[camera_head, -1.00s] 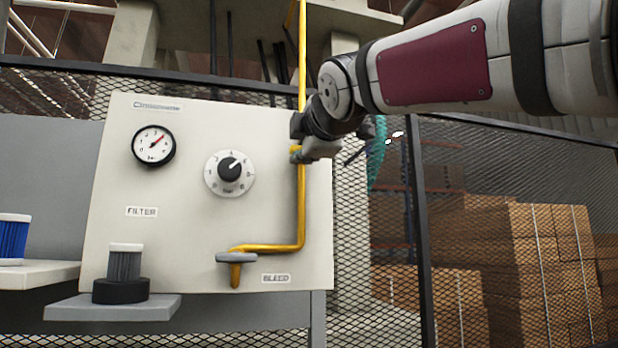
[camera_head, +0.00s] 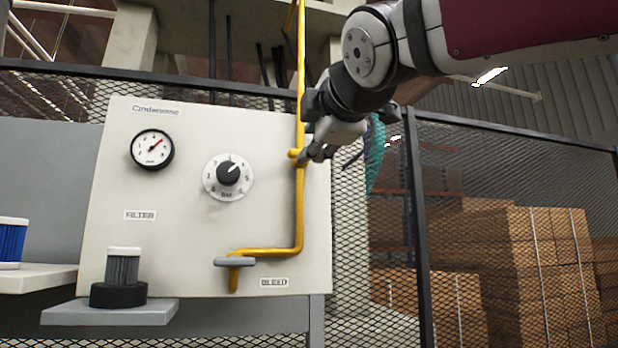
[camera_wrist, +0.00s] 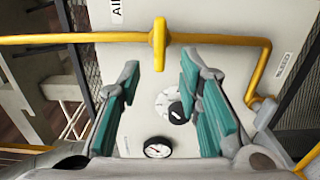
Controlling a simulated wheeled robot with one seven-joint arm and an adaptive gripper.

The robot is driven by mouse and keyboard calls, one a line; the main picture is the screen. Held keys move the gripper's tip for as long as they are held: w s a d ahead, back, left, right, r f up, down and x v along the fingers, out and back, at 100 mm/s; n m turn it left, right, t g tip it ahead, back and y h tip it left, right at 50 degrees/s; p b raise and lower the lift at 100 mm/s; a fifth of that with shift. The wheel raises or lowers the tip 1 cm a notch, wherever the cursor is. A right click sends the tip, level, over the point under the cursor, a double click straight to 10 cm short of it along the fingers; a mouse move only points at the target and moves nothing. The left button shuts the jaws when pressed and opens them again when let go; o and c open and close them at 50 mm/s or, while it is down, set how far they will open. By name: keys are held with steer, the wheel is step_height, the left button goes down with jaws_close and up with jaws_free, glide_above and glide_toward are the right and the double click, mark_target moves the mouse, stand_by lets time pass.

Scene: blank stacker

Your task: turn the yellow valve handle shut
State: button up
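The yellow valve handle (camera_wrist: 159,44) is a short bar on the yellow pipe (camera_wrist: 80,39). In the wrist view it lies crosswise to the pipe.
The pale panel (camera_head: 190,245) carries a pressure gauge (camera_head: 152,149), a black knob (camera_head: 229,172) and a grey bleed piece (camera_head: 235,262). A filter (camera_head: 122,268) stands on a shelf at lower left. Mesh fencing (camera_head: 365,290) and stacked boxes (camera_head: 510,260) are behind and right.

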steer(key=shift+v, duration=2.05)
steer(key=shift+f, duration=0.1)
steer(key=s+d+f+m+g+h, duration=0.2)
steer(key=d+f+m, duration=0.2)
steer(key=f, duration=0.5)
steer(key=s+d+f+m+g+h, duration=0.15)
steer(key=d+f+m, duration=0.3)
steer(key=f, duration=0.55)
steer(key=s+d+f+m+g+h, duration=0.1)
steer(key=d+f+m+g, duration=0.3)
steer(key=f, duration=0.5)
steer(key=s+d+f+m+g, duration=0.2)
steer(key=s+f+m, duration=0.2)
steer(key=f, duration=0.6)
steer(key=s+d+f+m+g, duration=0.2)
steer(key=s+f+m, duration=0.3)
steer(key=s+f, duration=0.4)
steer(key=shift+d+f, duration=0.5)
